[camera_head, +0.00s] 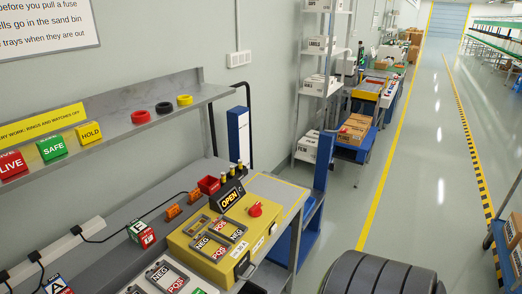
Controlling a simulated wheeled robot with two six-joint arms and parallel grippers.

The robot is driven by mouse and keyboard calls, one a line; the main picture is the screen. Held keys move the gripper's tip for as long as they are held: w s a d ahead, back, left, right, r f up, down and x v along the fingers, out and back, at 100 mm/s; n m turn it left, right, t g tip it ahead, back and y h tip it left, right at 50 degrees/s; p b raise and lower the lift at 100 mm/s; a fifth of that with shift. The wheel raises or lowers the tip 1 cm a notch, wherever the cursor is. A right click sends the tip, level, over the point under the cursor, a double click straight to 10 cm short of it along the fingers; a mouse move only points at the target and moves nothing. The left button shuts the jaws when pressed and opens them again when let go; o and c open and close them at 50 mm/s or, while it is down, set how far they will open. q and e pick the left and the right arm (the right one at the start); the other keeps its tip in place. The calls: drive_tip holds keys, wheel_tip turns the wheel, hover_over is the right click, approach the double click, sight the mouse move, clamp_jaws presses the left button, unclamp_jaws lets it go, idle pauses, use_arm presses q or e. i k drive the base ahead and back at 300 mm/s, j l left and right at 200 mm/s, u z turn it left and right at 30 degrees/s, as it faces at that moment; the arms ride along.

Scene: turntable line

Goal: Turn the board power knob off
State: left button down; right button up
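A yellow board (180,242) lies on the workbench at the lower middle. A red knob (255,210) stands on its right part; I take it for the power knob. Its setting is too small to read. Recessed holders labelled NEG (202,242) and POS (240,248) sit on the board left of and below the knob. Neither of my grippers is in view.
A shelf (140,122) above the bench holds LIVE, SAFE and HOLD blocks (52,147) and several coloured rings. Floor (425,170) is clear on the right, past a yellow line.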

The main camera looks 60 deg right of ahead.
sight(256, 210)
drive_tip(key=l+z, duration=0.1)
drive_tip(key=z, duration=1.7)
